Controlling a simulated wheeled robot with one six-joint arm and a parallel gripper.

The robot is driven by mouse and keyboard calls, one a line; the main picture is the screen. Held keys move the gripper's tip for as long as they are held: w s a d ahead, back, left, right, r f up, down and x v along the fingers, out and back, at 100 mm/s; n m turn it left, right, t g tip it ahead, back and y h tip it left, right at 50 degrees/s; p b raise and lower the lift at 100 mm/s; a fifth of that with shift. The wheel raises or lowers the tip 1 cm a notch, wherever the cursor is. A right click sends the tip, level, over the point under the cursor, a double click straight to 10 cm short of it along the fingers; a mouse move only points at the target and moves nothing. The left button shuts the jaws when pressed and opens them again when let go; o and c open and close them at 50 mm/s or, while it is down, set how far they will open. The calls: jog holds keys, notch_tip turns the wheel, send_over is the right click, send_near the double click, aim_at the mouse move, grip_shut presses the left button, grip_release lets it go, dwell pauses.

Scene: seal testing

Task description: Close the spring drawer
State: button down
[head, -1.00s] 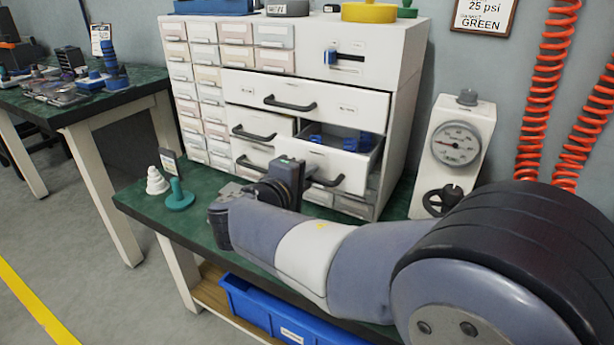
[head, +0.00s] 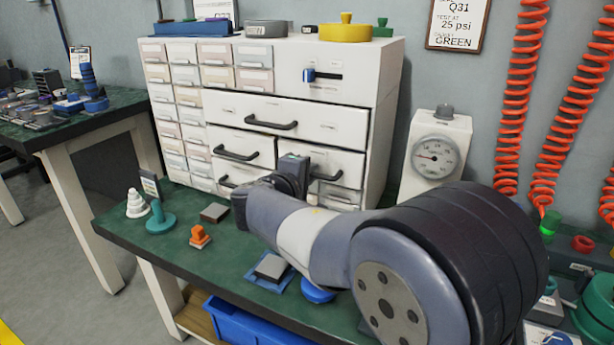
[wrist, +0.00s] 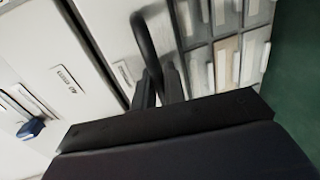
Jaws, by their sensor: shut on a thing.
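The spring drawer (head: 345,165) is the right-hand drawer below the wide top drawer of the white cabinet. In the head view its front looks flush, or nearly so, with the cabinet face, and no blue contents show. My wrist hides its left part. Part of its black handle (head: 327,177) shows beside my wrist. In the wrist view, my gripper (wrist: 160,88) is shut on a black bar handle (wrist: 146,42), with a finger on either side. The fingertips are hidden in the head view.
A wide drawer (head: 330,122) sits above and another drawer (head: 260,150) to the left, both shut. Small objects, including an orange-topped piece (head: 200,237) and a teal stand (head: 161,222), are on the green bench below my arm. A gauge (head: 436,157) stands right of the cabinet.

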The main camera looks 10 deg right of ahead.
jog(key=c, duration=1.8)
grip_release()
jog(key=shift+w+d, duration=0.1)
jog(key=shift+w, duration=0.05)
jog(key=shift+c, duration=0.2)
jog(key=shift+r, duration=0.1)
jog(key=p+v, duration=0.2)
jog(key=v, duration=0.9)
jog(key=shift+p, duration=0.3)
jog(key=b+x, duration=0.1)
jog(key=x, duration=0.4)
jog(key=b+x, duration=0.1)
jog(key=x, duration=0.5)
jog(key=shift+f+b, duration=0.2)
jog(key=shift+b, duration=0.15)
jog(key=shift+s+a+r, duration=0.1)
jog(key=shift+s+a, duration=0.3)
jog(key=shift+s, duration=0.2)
